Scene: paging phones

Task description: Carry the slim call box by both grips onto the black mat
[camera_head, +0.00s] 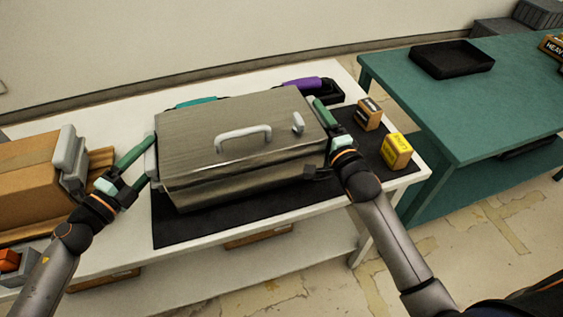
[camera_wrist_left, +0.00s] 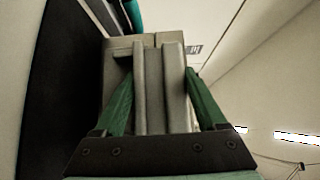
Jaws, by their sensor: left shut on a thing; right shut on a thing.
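The slim call box (camera_head: 195,135) is a wide grey case with a pale handle on its lid. It is over the black mat (camera_head: 185,229), which shows in front of it and to its right; I cannot tell whether it touches the mat. My left gripper (camera_head: 146,165) is shut on the grip at the box's left side. In the left wrist view the green fingers of that gripper (camera_wrist_left: 158,85) flank the grey grip (camera_wrist_left: 172,90), with the mat (camera_wrist_left: 60,85) to the left. My right gripper (camera_head: 326,138) is shut at the right side; its grip is mostly hidden.
A small brown box (camera_head: 368,114) and a yellow box (camera_head: 397,152) stand right of the call box. A purple item (camera_head: 302,82) and a teal item (camera_head: 196,102) lie behind it. A cardboard box (camera_head: 30,180) is at left. A green table (camera_head: 455,110) with a black tray (camera_head: 452,58) stands at right.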

